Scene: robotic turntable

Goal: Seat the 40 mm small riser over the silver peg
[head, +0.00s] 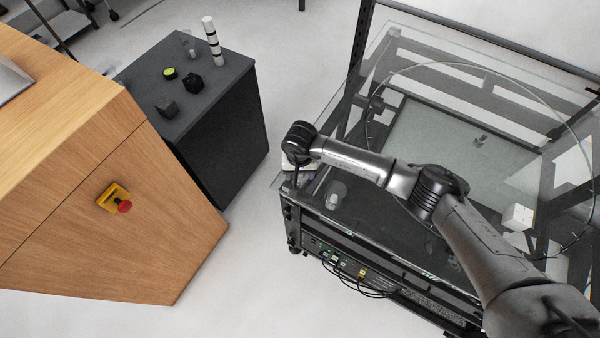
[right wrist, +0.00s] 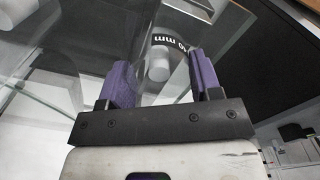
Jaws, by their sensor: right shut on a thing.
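My right gripper (right wrist: 163,76) has purple-padded fingers, shut on the 40 mm small riser (right wrist: 170,42). The riser is a clear, see-through piece with a dark band lettered "mm", seen upside down. A pale grey cylinder (right wrist: 158,66), apparently the silver peg, shows through the riser between the fingers. I cannot tell whether the riser is around it or only in front of it. In the head view my right wrist is over the near left corner of the glass table, and the fingers and riser are not clear there. A small grey cylinder (head: 336,190) shows just right of the wrist. My left gripper is not in view.
The glass-topped frame (head: 430,60) carries a large clear disc; a white block (head: 517,217) shows at its right. A dark cabinet (head: 225,85) at the left holds a striped post (head: 212,42) and several small items. A wooden cabinet (head: 90,170) stands nearer.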

